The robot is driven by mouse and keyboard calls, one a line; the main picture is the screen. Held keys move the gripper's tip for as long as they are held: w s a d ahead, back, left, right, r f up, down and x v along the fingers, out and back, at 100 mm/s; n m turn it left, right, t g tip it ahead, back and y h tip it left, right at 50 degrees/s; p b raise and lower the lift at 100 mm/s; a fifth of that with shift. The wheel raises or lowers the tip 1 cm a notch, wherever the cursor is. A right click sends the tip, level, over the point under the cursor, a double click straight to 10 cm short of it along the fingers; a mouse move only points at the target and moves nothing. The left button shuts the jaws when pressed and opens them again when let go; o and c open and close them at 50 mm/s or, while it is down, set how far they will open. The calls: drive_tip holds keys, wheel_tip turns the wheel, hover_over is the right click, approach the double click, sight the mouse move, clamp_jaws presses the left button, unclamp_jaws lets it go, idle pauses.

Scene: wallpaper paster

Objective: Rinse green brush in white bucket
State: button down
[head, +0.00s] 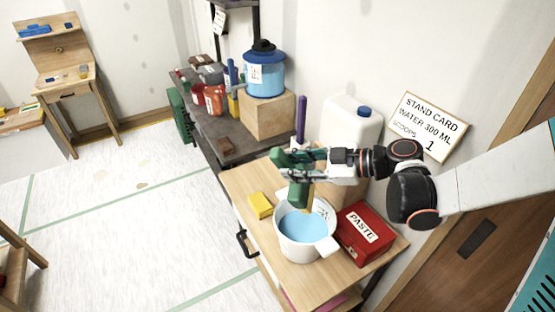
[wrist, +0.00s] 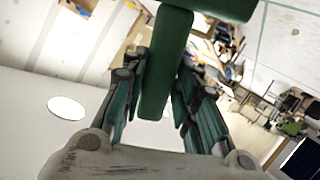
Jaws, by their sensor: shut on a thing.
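The white bucket (head: 297,251) stands on the wooden table and holds blue water (head: 300,228). My gripper (head: 303,165) is above the bucket's far side, shut on the green brush (head: 298,192). In the wrist view the brush (wrist: 165,75) lies between the two fingers of my gripper (wrist: 157,100), with a wider green part across its far end. In the head view the brush's lower part hangs over the bucket's opening, with a tan part under it. I cannot tell whether the brush touches the water.
A red PASTE box (head: 362,232) stands close to the bucket's right. A yellow sponge-like block (head: 260,205) lies left of it. A white jug (head: 350,122) and a purple upright handle (head: 300,120) stand behind. A blue lidded container (head: 265,75) is farther back.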

sight(293, 207)
drive_tip(key=shift+d+f, duration=0.1)
drive_tip(key=shift+f, duration=0.25)
wheel_tip(293, 207, down, 13)
drive_tip(key=b, duration=1.1)
drive_tip(key=shift+r, duration=0.2)
drive_tip(key=shift+f, duration=0.2)
drive_tip(key=shift+f, duration=0.3)
drive_tip(key=shift+f, duration=0.35)
drive_tip(key=shift+f, duration=0.35)
